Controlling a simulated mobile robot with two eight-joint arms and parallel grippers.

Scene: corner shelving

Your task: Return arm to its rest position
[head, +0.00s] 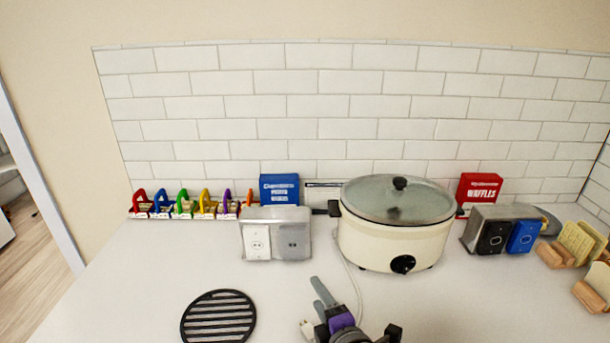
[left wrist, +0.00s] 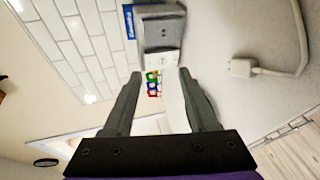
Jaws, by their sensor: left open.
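My left gripper (head: 319,292) is over the counter at the front middle in the head view, below the slow cooker. Its grey fingers point toward the back wall. In the left wrist view, the two fingers of my left gripper (left wrist: 157,74) stand apart with nothing between them. The silver outlet box (left wrist: 160,32) is beyond the fingertips there. Most of my left arm is outside the head view. My right gripper does not show.
A cream slow cooker (head: 395,243) stands at the back; its white cord runs forward beside my gripper to a plug (left wrist: 240,68). The outlet box (head: 275,234) is left of it. A black trivet (head: 218,317) lies front left. A silver appliance (head: 484,235) stands right.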

